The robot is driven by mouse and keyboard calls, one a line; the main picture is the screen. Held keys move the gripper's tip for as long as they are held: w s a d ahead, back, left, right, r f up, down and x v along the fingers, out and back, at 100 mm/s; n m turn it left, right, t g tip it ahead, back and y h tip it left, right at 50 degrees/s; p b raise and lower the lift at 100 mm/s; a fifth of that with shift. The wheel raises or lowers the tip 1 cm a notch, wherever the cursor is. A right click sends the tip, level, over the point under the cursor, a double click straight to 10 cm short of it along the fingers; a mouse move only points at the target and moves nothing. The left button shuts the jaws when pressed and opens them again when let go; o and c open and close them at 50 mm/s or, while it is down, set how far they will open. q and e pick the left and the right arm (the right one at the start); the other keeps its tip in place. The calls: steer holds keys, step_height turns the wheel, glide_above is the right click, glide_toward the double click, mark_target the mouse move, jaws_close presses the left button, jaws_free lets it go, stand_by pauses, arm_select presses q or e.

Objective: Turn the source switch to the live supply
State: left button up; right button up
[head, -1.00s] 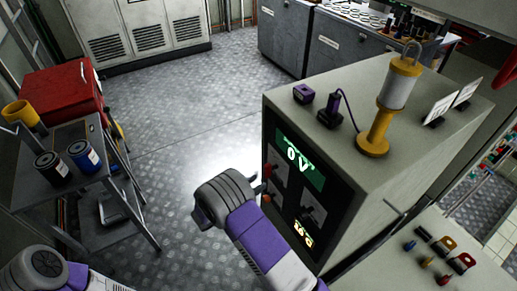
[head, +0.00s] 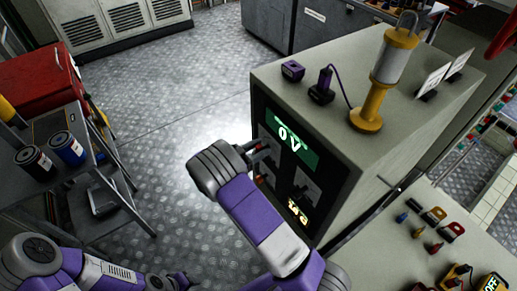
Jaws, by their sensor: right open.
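The cabinet (head: 335,190) stands right of centre with a dark front panel. Its green display (head: 290,143) reads 0 V. Below the display are dark plates (head: 306,187) and a lit yellow readout (head: 298,212). The source switch cannot be clearly told apart on this panel; my right gripper covers part of it. My right gripper (head: 257,151) is open, its fingers pointing at the panel's left part, close to it. Whether they touch anything is hidden. My left arm is low at the left, and its gripper (head: 180,281) is small and partly cut off at the bottom edge.
A yellow lamp (head: 367,113) and purple plug pieces (head: 321,88) stand on the cabinet top. A trolley (head: 50,185) with cans and a red box (head: 40,82) are left. The floor between is clear.

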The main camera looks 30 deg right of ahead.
steer(key=shift+c, duration=0.2)
jaws_close()
steer(key=shift+w+r+n+p, duration=0.15)
steer(key=shift+n+p, duration=0.85)
steer(key=shift+p, duration=0.15)
steer(key=shift+w+n+p, duration=0.15)
steer(key=shift+n+p, duration=0.85)
steer(key=shift+n, duration=0.2)
steer(key=shift+w+f+n+p, duration=0.2)
steer(key=shift+n+p, duration=0.45)
steer(key=shift+n, duration=0.45)
steer(key=shift+f+n+p, duration=0.15)
steer(key=shift+n+p, duration=0.25)
steer(key=shift+n, duration=0.8)
steer(key=shift+w, duration=0.1)
